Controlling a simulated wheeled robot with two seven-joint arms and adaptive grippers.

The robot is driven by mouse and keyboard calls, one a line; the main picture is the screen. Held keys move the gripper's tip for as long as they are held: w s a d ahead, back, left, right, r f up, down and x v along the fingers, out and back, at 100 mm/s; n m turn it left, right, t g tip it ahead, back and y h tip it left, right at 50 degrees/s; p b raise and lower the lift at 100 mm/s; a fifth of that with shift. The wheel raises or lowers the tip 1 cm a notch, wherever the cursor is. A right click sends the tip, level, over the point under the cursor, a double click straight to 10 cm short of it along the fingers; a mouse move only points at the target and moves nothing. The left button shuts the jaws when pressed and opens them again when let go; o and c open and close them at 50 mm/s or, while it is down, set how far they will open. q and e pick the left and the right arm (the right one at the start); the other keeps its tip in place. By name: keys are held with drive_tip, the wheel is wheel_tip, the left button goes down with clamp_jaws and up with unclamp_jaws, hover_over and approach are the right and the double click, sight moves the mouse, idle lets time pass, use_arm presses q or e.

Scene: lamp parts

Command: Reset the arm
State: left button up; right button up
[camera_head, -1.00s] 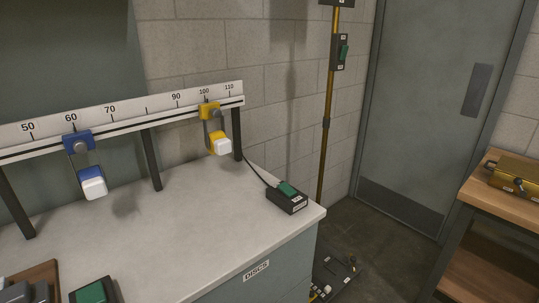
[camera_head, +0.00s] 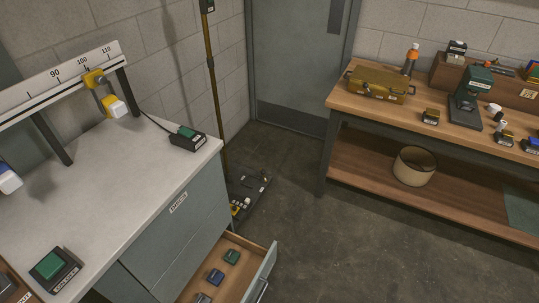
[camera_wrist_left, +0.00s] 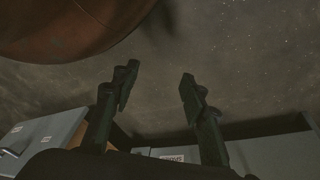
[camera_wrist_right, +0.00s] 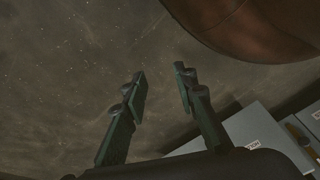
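My left gripper (camera_wrist_left: 158,92) shows in the left wrist view with its two dark fingers apart and nothing between them. My right gripper (camera_wrist_right: 160,92) shows in the right wrist view, also with its fingers apart and empty, the gap a little narrower. Both point over bare grey floor. Neither gripper nor arm is visible in the head view. A rounded reddish-brown shape fills an upper corner of each wrist view; I cannot tell what it is.
A wooden workbench (camera_head: 350,103) holds a brass box (camera_head: 381,86) and a dark green device (camera_head: 472,92).

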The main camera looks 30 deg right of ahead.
use_arm(q)
drive_tip(key=s+a+g+p, duration=0.1)
drive_tip(key=s+a+p, duration=0.3)
drive_tip(key=s+p, duration=0.3)
drive_tip(key=s+a+r+g+y+p, duration=0.1)
drive_tip(key=s+a+p, duration=0.3)
drive_tip(key=s+p, duration=0.3)
drive_tip(key=s, duration=0.3)
drive_tip(key=shift+s+a, duration=0.15)
drive_tip(key=shift+s, duration=0.25)
use_arm(e)
drive_tip(key=s+d+g, duration=0.1)
drive_tip(key=s+d, duration=0.3)
drive_tip(key=s, duration=0.5)
drive_tip(key=s+d+r+g+h, duration=0.1)
drive_tip(key=s+d, duration=0.3)
drive_tip(key=s, duration=0.4)
drive_tip(key=shift+s+d+r, duration=0.15)
drive_tip(key=shift+s, duration=0.25)
use_arm(q)
drive_tip(key=shift+r, duration=0.15)
drive_tip(key=shift+c, duration=0.7)
